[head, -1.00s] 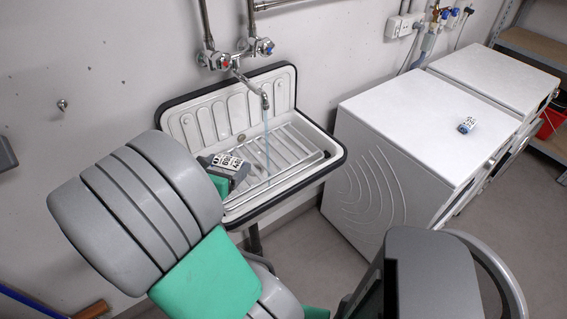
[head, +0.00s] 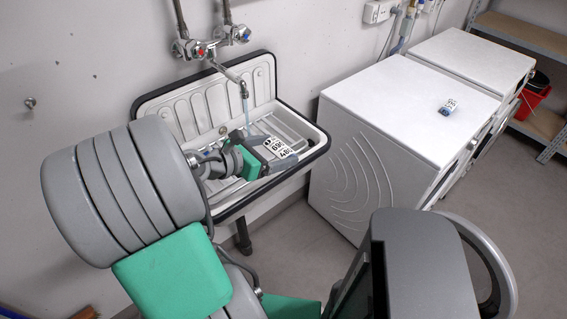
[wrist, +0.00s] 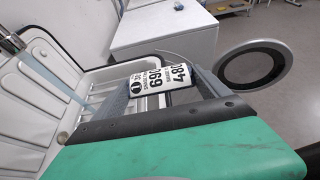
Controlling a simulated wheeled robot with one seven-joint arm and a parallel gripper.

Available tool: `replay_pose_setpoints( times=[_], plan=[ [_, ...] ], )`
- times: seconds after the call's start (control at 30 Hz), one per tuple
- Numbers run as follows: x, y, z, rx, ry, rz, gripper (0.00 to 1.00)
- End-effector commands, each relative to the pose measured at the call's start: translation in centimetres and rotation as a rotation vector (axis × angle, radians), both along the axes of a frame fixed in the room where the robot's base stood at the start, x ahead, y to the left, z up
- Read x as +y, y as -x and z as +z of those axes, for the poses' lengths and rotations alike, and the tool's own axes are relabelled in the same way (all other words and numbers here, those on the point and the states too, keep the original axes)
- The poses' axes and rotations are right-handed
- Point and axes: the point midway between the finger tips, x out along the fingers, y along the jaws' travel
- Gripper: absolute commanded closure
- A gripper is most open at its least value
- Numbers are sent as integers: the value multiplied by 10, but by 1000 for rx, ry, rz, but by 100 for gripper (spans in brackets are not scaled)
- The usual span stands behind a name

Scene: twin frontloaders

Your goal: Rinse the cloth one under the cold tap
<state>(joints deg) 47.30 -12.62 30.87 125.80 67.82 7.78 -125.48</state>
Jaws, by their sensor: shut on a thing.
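My gripper (head: 270,150) is over the sink, shut on a white piece with black printed numbers (head: 280,149), which I take to be the cloth. In the wrist view the printed piece (wrist: 155,78) sits between the grey fingers. The tap spout (head: 232,76) hangs over the sink, with a red and a blue knob (head: 244,33) above it. A thin bluish stream of water (head: 247,112) falls from the spout. Its lower end is hidden by my gripper. In the wrist view the stream (wrist: 72,118) passes left of the printed piece; I cannot tell whether they touch.
The white sink (head: 207,103) has a dark rim and a wire rack (head: 290,128) inside. Two white front-loading machines (head: 400,95) stand to its right. A small blue-and-white object (head: 448,106) lies on the nearer one. A red bucket (head: 532,98) is on the shelf at right.

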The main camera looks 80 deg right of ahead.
Motion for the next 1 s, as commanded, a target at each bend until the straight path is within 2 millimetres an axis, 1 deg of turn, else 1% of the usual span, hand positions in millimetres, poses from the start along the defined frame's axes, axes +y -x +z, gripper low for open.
replay_pose_setpoints(
  times=[0.03, 0.4, 0.47, 0.7, 0.83, 1.0],
  plan=[
    [-5, -6, -9, -1, 1, 1, 58],
    [-37, -43, -23, -1, 1, 1, 58],
    [-43, -49, -16, 2, -2, 2, 58],
    [-62, -71, -25, 2, -1, 2, 58],
    [-67, -77, -29, 1, 0, 1, 58],
    [-67, -78, -30, -1, 3, 1, 58]
  ],
)
